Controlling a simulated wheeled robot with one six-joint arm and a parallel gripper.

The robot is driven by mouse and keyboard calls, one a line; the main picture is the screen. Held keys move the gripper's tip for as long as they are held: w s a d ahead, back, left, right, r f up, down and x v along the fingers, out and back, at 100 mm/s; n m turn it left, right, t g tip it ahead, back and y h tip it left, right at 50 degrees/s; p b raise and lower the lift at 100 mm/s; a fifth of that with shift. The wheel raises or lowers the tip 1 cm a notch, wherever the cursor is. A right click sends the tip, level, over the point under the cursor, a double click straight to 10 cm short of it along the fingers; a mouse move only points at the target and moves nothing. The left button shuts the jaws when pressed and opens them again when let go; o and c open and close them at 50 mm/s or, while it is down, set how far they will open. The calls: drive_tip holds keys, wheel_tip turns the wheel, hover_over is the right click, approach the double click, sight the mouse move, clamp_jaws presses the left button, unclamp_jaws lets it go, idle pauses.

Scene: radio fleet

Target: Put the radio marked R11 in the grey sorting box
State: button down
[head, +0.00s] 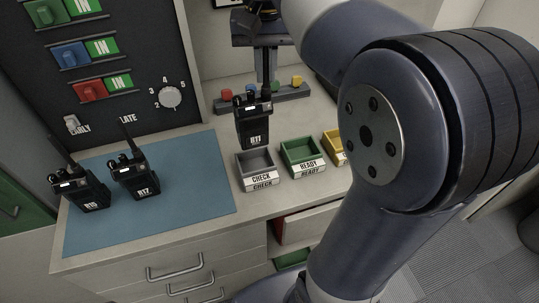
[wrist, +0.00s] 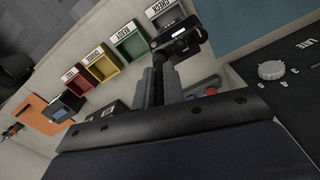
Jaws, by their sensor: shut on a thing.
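The radio marked R11 (head: 253,125) is black and hangs upright in the head view, its lower end just over the back edge of the grey sorting box. My gripper (head: 265,78) is above it and shut on its top part; the exact grip spot is hard to see. The grey sorting box (head: 256,163), labelled CHECK, looks empty. In the wrist view the radio (wrist: 178,43) lies beyond my gripper fingers (wrist: 161,82), and the grey box (wrist: 160,10) is partly hidden behind it.
A green READY box (head: 302,157) and a yellow box (head: 334,146) stand to the right; a red box (wrist: 76,84) shows in the wrist view. Two other radios (head: 84,193) (head: 138,178) stand on the blue mat (head: 195,180). A rack with coloured pieces (head: 290,93) is behind.

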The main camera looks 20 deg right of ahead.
sight(267, 99)
wheel_tip(267, 99, down, 10)
drive_tip(key=shift+r, duration=0.2)
idle(0.3)
drive_tip(key=shift+f+b, duration=0.15)
drive_tip(key=shift+b, duration=0.15)
drive_tip(key=c, duration=1.5)
unclamp_jaws()
wheel_tip(267, 99, up, 12)
drive_tip(key=shift+r+p, duration=0.15)
drive_tip(key=shift+p, duration=0.4)
